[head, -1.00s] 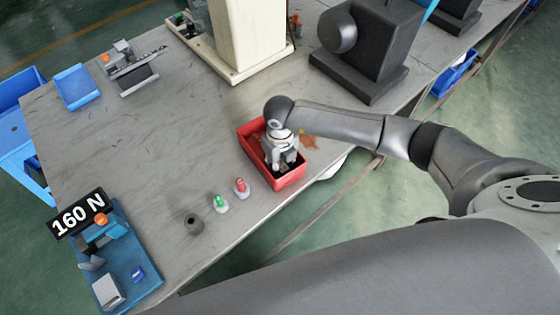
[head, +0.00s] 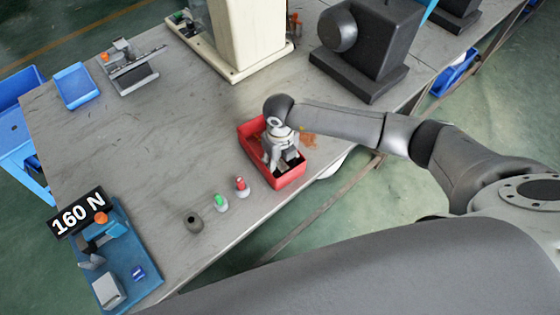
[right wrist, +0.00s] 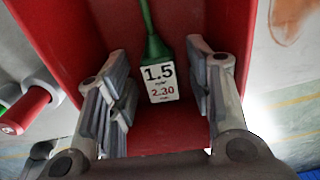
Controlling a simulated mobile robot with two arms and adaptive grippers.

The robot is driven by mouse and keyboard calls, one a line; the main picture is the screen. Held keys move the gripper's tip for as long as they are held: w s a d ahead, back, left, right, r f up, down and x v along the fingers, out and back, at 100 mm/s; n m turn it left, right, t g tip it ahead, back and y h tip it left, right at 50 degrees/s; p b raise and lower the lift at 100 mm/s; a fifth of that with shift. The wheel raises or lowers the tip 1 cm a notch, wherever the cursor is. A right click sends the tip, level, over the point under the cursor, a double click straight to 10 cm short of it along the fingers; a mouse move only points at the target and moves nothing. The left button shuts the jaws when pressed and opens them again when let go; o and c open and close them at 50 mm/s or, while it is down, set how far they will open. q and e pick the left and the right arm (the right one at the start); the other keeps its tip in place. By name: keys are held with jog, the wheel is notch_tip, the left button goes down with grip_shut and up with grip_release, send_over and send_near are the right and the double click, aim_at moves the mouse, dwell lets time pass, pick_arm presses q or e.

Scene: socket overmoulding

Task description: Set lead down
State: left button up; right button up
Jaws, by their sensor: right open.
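The lead (right wrist: 152,45) has a green sleeve-like end and a white tag (right wrist: 160,82) printed "1.5" and "2.30". It is inside the red bin (head: 289,182), whose red wall also shows in the right wrist view (right wrist: 55,30). My right gripper (head: 282,155) is over and partly in the bin. In the right wrist view its two fingers (right wrist: 160,100) are spread apart on either side of the tag, with a gap on each side. In the head view the gripper hides the lead. My left gripper is not in view.
A red-topped piece (head: 242,186), a green-topped piece (head: 221,202) and a dark cylinder (head: 194,222) stand left of the bin. A blue fixture (head: 130,255) bears a "160 N" sign. A cream machine (head: 245,40) and a dark machine (head: 365,60) stand behind. The middle-left table is clear.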

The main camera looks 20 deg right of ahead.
notch_tip(320, 180, up, 12)
jog(key=b, duration=0.2)
jog(key=shift+f, duration=0.15)
dwell(0.4)
